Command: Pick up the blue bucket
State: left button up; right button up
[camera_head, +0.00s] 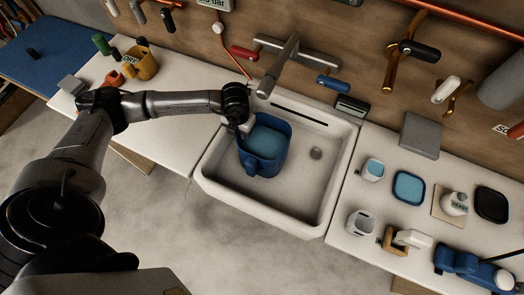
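The blue bucket (270,162) stands in the white sink basin (308,189), toward its left side. Its inside shows a lighter blue surface, perhaps water. A handle-like part shows on its near side. My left arm reaches in from the left, and my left gripper (246,127) is at the bucket's upper left rim. The wrist and the rim hide the fingertips, so I cannot tell whether they grip the rim or only touch it. My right gripper is not in view.
A faucet (281,62) hangs over the basin's back, near the bucket. The right counter holds cups, a blue tray (408,187), a white bottle (455,203) and a blue tool (463,264). The basin's right side is clear.

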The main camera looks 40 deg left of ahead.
pick_arm(q)
grip_shut()
jog(key=shift+r, duration=0.1)
dwell(1.0)
